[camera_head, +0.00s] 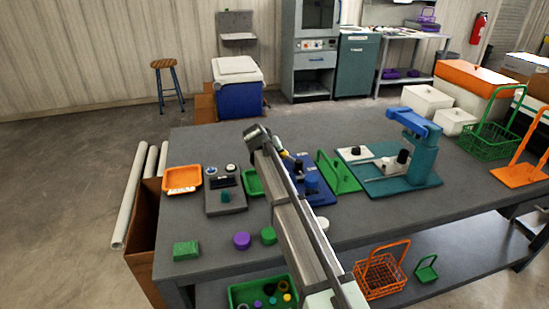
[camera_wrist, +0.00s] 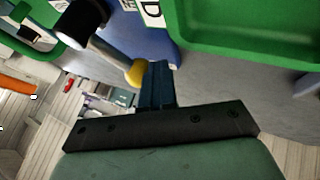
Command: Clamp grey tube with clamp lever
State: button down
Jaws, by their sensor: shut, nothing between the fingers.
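My gripper (camera_wrist: 157,78) is shut and empty in the wrist view, its dark blue fingers together. A yellow ball knob (camera_wrist: 136,72) is right beside the fingertips; I cannot tell whether they touch. A pale grey rod (camera_wrist: 108,50) runs from the knob toward a black cylindrical part (camera_wrist: 80,22), and looks like the clamp lever. In the head view the blue clamp base (camera_head: 322,195) lies on the table just right of my arm, which partly hides it. I cannot make out a grey tube in the clamp.
A green tray (camera_wrist: 250,25) is close above my gripper in the wrist view. In the head view, a grey control box (camera_head: 226,199) and orange tray (camera_head: 182,179) stand left; a green rack (camera_head: 342,175) and teal press (camera_head: 420,162) stand right.

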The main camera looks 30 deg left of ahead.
jog(key=shift+w, duration=0.6)
jog(key=shift+w+a+m, duration=0.15)
jog(key=shift+w+m, duration=0.15)
jog(key=shift+w+m+h, duration=1.05)
jog(key=shift+m+h, duration=0.05)
jog(key=shift+m, duration=0.1)
jog(key=shift+w+d+m+g+h, duration=0.15)
jog(key=shift+w+m+h, duration=0.15)
jog(key=shift+w+m, duration=0.15)
jog(key=shift+w+d+m+g+h, duration=0.15)
jog(key=shift+w+m+h, duration=0.15)
jog(key=shift+m, duration=0.25)
jog(key=w+m+h, duration=0.1)
jog(key=w+d+m+g+h, duration=0.1)
jog(key=m, duration=0.1)
jog(key=shift+w+d, duration=0.15)
jog(key=shift+w+d+m, duration=0.1)
jog(key=shift+d+m, duration=0.15)
jog(key=shift+m, duration=0.15)
jog(key=shift+w+d, duration=0.6)
jog(key=shift+d, duration=0.1)
jog(key=shift+r, duration=0.1)
